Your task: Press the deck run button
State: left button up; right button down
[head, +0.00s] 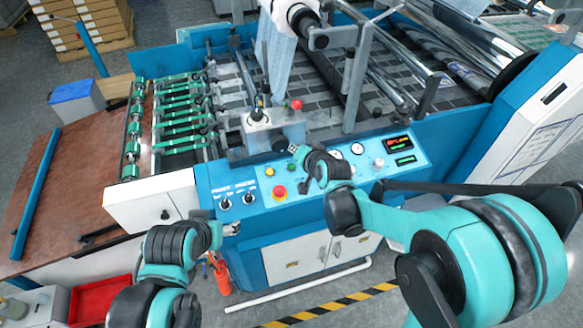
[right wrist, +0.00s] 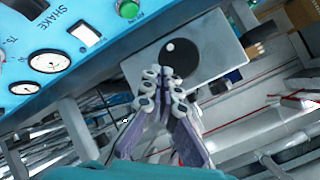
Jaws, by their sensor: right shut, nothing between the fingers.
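The blue control panel (head: 330,170) spans the front of the laminating machine. No button label reading deck run is legible. A green button (right wrist: 129,9) sits on the panel near the switch marked SHAKE in the right wrist view. A red mushroom button (head: 279,191) is on the left part of the panel. My right gripper (head: 294,150) is over the panel's back edge; its fingers (right wrist: 165,76) are shut and empty, in front of a grey box with a black round knob (right wrist: 180,58). My left gripper (head: 234,228) is low in front of the panel's left end, its jaws unclear.
Gauges (head: 357,148) and red and green displays (head: 398,142) are on the panel's right. Another red button (head: 296,104) stands behind the panel. Rollers and green feed bars (head: 180,115) lie behind and left. A brown table (head: 80,190) is at the left.

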aim_at(291, 167)
jog(key=f+b, duration=0.2)
jog(key=w+f+b, duration=0.1)
jog(key=f, duration=0.2)
jog(key=f+b, duration=0.2)
jog(key=shift+w+a+f+b, duration=0.25)
jog(key=shift+w+f+b, duration=0.05)
jog(key=shift+b, duration=0.05)
dwell(1.0)
jog(key=shift+w+f+b, duration=0.1)
jog(key=shift+f+b, duration=0.25)
jog(key=shift+b, duration=0.05)
